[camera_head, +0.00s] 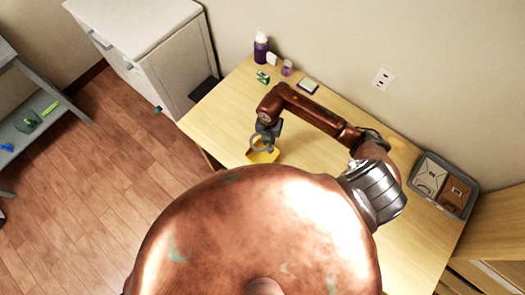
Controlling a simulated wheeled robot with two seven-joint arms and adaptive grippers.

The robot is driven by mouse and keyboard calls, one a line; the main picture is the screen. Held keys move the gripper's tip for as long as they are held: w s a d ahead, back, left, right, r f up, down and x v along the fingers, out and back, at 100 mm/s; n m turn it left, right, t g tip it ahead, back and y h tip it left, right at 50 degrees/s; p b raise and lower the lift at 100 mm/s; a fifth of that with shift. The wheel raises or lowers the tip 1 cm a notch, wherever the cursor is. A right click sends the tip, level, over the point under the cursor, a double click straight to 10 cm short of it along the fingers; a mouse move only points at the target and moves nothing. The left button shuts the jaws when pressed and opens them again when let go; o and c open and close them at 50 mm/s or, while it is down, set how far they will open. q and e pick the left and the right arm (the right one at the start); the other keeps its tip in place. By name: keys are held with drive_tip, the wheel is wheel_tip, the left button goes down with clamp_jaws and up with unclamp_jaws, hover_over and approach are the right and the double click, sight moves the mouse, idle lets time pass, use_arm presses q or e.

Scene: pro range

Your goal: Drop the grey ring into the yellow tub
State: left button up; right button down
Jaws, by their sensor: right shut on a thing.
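The yellow tub (263,156) stands on the wooden table, near its left front edge, partly hidden by my right gripper and the ring. My right gripper (263,136) points down and is shut on the grey ring (257,148). The ring shows over the tub in the picture; I cannot tell how high it is held above it. My left gripper is not in view.
On the table (222,118) a purple bottle (261,47), a small purple cup (287,68), a green item (262,77) and a purple-edged pad (308,86) stand near the wall. A grey bin (414,177) with boxes is at the right. A white cabinet (150,40) is at the left.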

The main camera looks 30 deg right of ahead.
drive_tip(key=shift+f+b, duration=0.45)
drive_tip(key=shift+f, duration=0.5)
drive_tip(key=shift+r, duration=0.1)
drive_tip(key=c, duration=2)
unclamp_jaws()
drive_tip(key=shift+o, duration=0.2)
wheel_tip(320, 180, up, 12)
